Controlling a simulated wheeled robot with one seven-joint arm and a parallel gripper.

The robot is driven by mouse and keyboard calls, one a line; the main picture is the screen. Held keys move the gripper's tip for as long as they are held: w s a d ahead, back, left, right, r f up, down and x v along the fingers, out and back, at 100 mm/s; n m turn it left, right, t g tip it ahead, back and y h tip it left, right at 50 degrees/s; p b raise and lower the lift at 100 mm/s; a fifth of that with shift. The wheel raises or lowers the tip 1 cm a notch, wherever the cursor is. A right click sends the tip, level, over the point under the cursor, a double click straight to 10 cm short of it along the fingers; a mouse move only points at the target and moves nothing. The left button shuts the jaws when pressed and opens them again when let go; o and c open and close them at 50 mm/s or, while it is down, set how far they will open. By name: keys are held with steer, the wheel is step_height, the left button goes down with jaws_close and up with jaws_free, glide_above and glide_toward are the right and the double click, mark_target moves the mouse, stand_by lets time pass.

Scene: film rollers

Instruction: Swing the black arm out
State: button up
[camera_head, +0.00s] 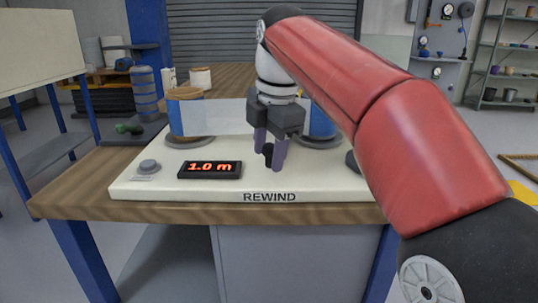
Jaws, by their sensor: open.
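My gripper (268,158) points down over the front middle of the cream machine base (140,190), with its two purple-grey fingers apart. A small black part (267,150) shows between the fingers. It may be the end of the black arm, but the gripper hides most of it. I cannot tell whether the fingers touch it. A pale film band (220,117) runs behind the gripper, from the left roller (187,118) towards the blue right roller (322,123).
A display (209,169) reading "1.0 m" and a grey button (148,167) sit on the base's front left. A dark round part (352,161) at right is partly hidden by my red arm. The wooden table (70,190) has bare room at left.

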steer(key=shift+f, duration=0.15)
steer(key=shift+c, duration=0.5)
jaws_close()
